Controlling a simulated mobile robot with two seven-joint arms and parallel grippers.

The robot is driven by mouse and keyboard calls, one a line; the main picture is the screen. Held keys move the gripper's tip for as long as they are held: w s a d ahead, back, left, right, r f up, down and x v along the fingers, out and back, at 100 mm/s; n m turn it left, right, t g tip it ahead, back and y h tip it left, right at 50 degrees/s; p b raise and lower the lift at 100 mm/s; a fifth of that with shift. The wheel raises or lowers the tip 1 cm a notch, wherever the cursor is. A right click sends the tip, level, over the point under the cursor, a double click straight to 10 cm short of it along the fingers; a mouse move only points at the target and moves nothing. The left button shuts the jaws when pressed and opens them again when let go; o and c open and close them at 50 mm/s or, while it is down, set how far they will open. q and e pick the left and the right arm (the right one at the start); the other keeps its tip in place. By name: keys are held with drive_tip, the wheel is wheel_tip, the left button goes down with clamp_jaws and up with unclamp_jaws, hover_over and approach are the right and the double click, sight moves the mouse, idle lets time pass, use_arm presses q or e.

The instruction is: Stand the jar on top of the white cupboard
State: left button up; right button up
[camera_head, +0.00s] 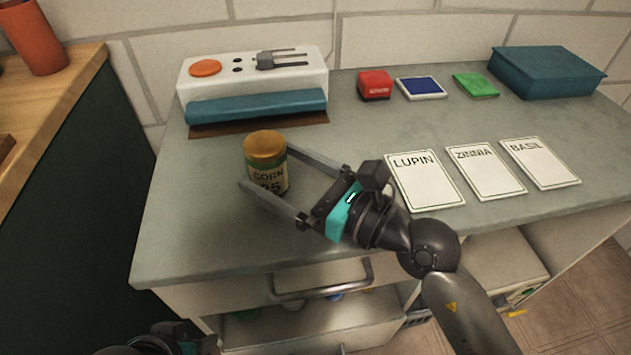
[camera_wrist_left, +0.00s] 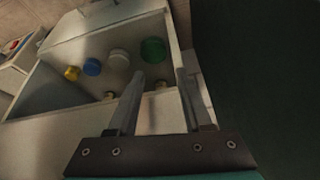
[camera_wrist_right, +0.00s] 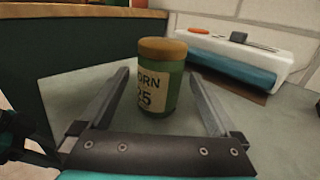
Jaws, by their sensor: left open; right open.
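The jar (camera_head: 266,160) has a brown lid, a dark green body and a pale label reading "CORN" and a number ending in 5. It stands upright on the grey top of the white cupboard (camera_head: 210,225), near its left side. My right gripper (camera_head: 266,167) is open, with one finger on each side of the jar. In the right wrist view the jar (camera_wrist_right: 160,85) stands between the fingertips with gaps on both sides. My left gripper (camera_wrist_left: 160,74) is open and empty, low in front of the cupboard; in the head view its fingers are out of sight.
A white device with a blue roll (camera_head: 257,106) stands behind the jar. Label cards (camera_head: 425,181), a red block (camera_head: 374,85) and a teal box (camera_head: 546,72) lie to the right. In the left wrist view, several coloured lids (camera_wrist_left: 92,66) show in an open compartment below.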

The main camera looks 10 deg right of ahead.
drive_tip(key=v, duration=0.6)
drive_tip(key=shift+s+d, duration=0.3)
drive_tip(key=shift+r, duration=0.1)
drive_tip(key=shift+s, duration=0.15)
